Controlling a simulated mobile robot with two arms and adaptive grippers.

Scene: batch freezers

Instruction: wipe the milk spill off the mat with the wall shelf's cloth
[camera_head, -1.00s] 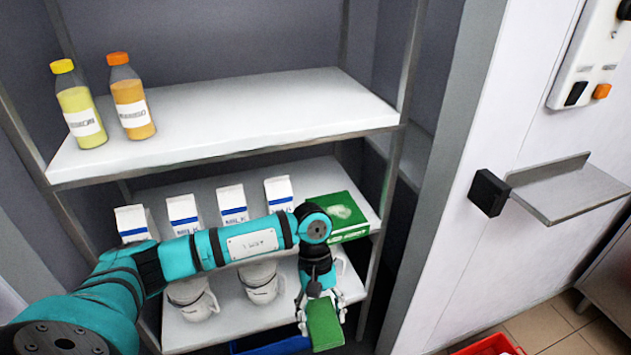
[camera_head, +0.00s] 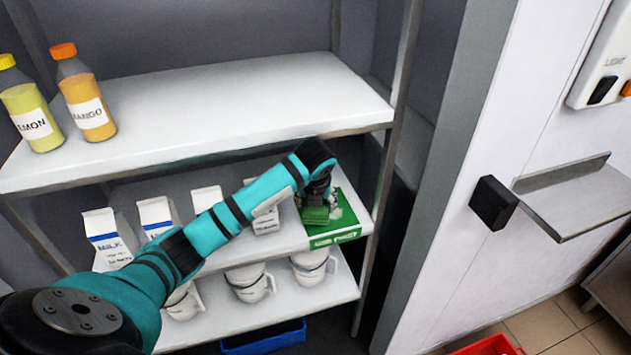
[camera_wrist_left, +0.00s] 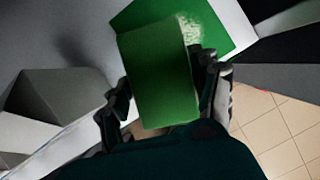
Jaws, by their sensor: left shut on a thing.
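My left gripper (camera_head: 318,200) is shut on a folded green cloth (camera_head: 314,215). It holds the cloth low over the green mat (camera_head: 347,228), at the right end of the middle rack shelf. The left wrist view shows the cloth (camera_wrist_left: 155,75) between the fingers, overlapping the mat (camera_wrist_left: 222,20) behind it. A pale milk spill (camera_wrist_left: 190,30) shows on the mat beside the cloth; part of it may be hidden. I cannot tell whether the cloth touches the mat. The metal wall shelf (camera_head: 575,200) on the right is empty. My right gripper is not in view.
Several milk cartons (camera_head: 107,238) stand left of the mat, close to my left arm. White jugs (camera_head: 249,282) stand on the shelf below. Two juice bottles (camera_head: 87,103) stand on the upper shelf, whose front edge lies above my arm. A blue crate (camera_head: 264,340) is underneath.

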